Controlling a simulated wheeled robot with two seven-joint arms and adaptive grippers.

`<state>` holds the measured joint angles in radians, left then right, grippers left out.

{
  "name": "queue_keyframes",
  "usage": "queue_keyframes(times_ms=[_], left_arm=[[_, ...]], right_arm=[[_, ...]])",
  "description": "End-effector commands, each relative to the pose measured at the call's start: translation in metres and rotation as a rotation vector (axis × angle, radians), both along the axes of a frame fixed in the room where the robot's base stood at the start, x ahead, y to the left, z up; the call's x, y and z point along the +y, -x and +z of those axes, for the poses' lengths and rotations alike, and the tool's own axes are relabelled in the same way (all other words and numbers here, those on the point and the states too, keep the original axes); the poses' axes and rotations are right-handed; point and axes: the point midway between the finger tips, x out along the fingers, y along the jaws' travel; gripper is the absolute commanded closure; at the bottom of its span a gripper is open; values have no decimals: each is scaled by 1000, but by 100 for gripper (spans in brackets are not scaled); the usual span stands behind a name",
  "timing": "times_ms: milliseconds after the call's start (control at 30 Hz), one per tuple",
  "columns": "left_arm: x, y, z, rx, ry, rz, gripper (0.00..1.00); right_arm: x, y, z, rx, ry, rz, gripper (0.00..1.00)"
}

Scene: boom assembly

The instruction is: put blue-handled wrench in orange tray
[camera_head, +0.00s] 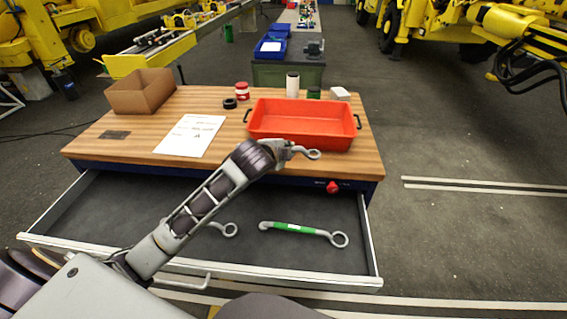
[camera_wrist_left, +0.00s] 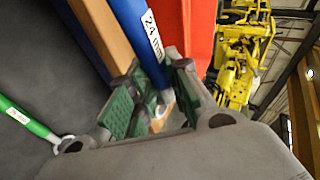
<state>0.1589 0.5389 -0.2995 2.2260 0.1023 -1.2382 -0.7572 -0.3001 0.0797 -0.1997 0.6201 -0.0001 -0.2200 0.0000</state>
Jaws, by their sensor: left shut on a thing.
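The blue-handled wrench (camera_wrist_left: 136,32) is between the green-padded fingers of my left gripper (camera_wrist_left: 158,98) in the left wrist view, with a "24 mm" label on its handle. My left gripper (camera_head: 284,150) is shut on it. In the head view only the grey ring end of this wrench (camera_head: 312,154) shows; the rest is hidden behind the gripper. The orange tray (camera_head: 305,138) sits on the wooden bench top, just behind the gripper and the ring end. Its inside looks empty. The tray also shows in the left wrist view (camera_wrist_left: 200,28). My right gripper is out of view.
The open drawer (camera_head: 110,225) holds a green-handled wrench (camera_head: 295,229) and another wrench (camera_head: 228,230), partly hidden by my arm. On the bench top (camera_head: 225,150) are a cardboard box (camera_head: 140,95), a paper sheet (camera_head: 190,135), a red-white jar (camera_head: 242,91) and a white cylinder (camera_head: 292,85).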

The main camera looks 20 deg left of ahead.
Motion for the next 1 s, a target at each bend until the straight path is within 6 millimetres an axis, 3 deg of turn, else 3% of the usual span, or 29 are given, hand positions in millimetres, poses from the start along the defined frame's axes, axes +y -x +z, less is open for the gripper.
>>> queue_keyframes(times_ms=[1000], left_arm=[[30, -59, 124, -4, -1, 19, 100]], right_arm=[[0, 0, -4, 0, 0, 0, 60]])
